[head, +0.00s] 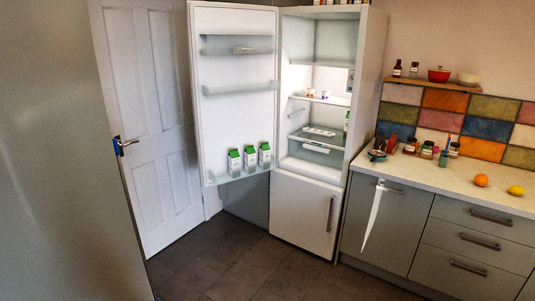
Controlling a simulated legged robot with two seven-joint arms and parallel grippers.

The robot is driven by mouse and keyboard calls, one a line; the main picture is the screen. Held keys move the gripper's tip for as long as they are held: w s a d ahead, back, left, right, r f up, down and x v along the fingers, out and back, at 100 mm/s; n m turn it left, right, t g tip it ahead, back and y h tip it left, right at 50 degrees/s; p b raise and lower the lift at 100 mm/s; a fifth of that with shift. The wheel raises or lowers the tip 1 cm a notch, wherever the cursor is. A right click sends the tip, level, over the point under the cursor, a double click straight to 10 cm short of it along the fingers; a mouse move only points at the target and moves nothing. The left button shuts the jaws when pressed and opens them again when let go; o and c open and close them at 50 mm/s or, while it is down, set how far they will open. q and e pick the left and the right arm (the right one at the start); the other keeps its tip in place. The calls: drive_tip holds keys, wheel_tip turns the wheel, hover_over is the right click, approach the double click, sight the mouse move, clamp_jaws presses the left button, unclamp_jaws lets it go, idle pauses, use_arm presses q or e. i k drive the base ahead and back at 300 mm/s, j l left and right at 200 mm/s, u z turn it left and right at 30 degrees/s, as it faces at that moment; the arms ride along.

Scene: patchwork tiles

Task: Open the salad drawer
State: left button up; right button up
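The tall white fridge (362,60) stands against the back wall with its upper door (235,120) swung wide open to the left. Low inside the fridge is what looks like the salad drawer (316,150), a clear front with a pale handle strip, beneath a glass shelf. It is small in view, and I cannot tell for sure whether it is fully shut. The lower freezer door (300,212) is shut and has an upright handle at its right. Neither of my grippers is in the head view.
Green-topped cartons (250,157) stand in the door's bottom rack. The worktop (440,178) on the right holds bottles, an orange (481,180) and a lemon (516,190). A white towel (373,215) hangs from a cupboard handle. The dark floor (250,265) before the fridge is clear.

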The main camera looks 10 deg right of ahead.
sight(325, 150)
drive_tip(key=i+l+z, duration=0.25)
drive_tip(key=i+z, duration=0.6)
drive_tip(key=i+j+z, duration=0.1)
drive_tip(key=i+z, duration=0.35)
drive_tip(key=i, duration=0.15)
drive_tip(key=i+u, duration=0.4)
drive_tip(key=i, duration=0.15)
drive_tip(key=i+l+u, duration=0.15)
drive_tip(key=i+u, duration=0.25)
drive_tip(key=i+l+u, duration=0.4)
drive_tip(key=i, duration=0.25)
drive_tip(key=i+l+u, duration=0.2)
drive_tip(key=i+u, duration=0.25)
drive_tip(key=i+l+u, duration=0.35)
drive_tip(key=u, duration=0.15)
drive_tip(key=i+l, duration=0.05)
